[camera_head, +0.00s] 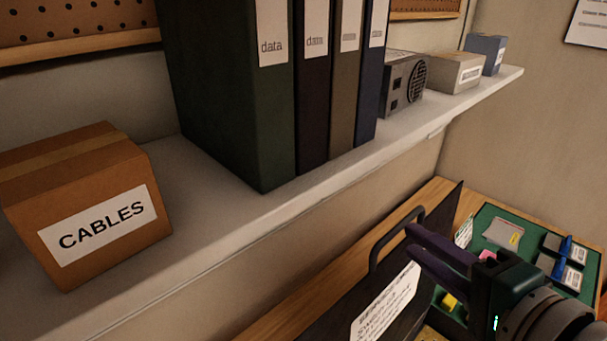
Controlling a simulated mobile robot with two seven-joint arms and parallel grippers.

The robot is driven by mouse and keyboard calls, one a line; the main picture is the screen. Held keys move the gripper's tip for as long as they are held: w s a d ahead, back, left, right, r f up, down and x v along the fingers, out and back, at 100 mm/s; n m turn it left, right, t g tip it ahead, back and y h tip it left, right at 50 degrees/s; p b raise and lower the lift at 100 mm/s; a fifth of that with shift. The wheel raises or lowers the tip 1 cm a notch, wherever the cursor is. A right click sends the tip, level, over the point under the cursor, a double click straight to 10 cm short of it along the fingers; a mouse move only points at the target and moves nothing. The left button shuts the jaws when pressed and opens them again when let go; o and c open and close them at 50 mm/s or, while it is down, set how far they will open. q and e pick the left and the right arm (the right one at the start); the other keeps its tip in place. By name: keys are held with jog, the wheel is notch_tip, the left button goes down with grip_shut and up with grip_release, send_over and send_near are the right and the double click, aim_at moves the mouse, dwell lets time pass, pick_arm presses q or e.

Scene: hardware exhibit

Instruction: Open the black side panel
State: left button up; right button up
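The black side panel (345,293) stands on the wooden bench below the shelf. It has a black handle (379,243) on its upper edge and a white printed label (386,305) on its face. My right gripper (411,243) comes in from the lower right. Its dark fingers point left, beside the handle in the picture. Nothing shows held in it. I cannot tell whether the fingers touch the handle or how far apart they are. The panel's lower part is out of frame. My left gripper is not in view.
A shelf (180,262) runs above the bench, with a cardboard CABLES box (85,205), several binders (240,95), a grey power supply (403,82) and small boxes (455,74). A green mat (483,221) with small parts lies right of the panel.

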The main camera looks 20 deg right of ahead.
aim_at(395, 228)
jog(key=x, duration=0.8)
jog(key=shift+w, duration=0.15)
jog(key=shift+c, duration=0.4)
grip_shut()
dwell(0.8)
